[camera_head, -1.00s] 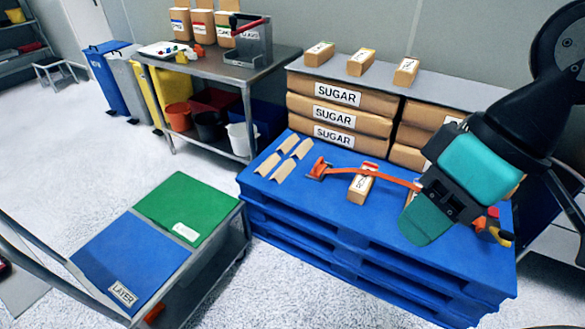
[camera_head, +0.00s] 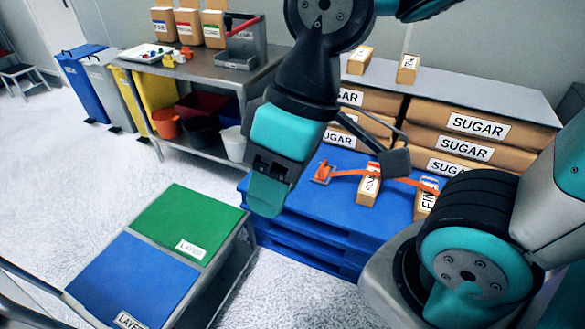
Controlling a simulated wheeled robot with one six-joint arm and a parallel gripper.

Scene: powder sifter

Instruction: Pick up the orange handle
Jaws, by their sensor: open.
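An orange strap (camera_head: 345,173) lies on the blue pallet (camera_head: 310,215), with an orange handle-like buckle piece (camera_head: 322,172) at its left end. The strap runs right across a small brown packet (camera_head: 368,188) and towards a second packet (camera_head: 425,198). Its right end is hidden behind my arm. My gripper (camera_head: 332,182) is open and empty. Its teal finger shows at the left and a dark finger at the right, and the buckle appears between them in the picture. I cannot tell how far above the pallet it is.
Stacked sugar sacks (camera_head: 440,150) stand behind the pallet. A steel table (camera_head: 215,72) with bags and a grey tote (camera_head: 243,45) is at the back left. A cart with a green panel (camera_head: 190,222) and a blue panel (camera_head: 130,280) stands at front left.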

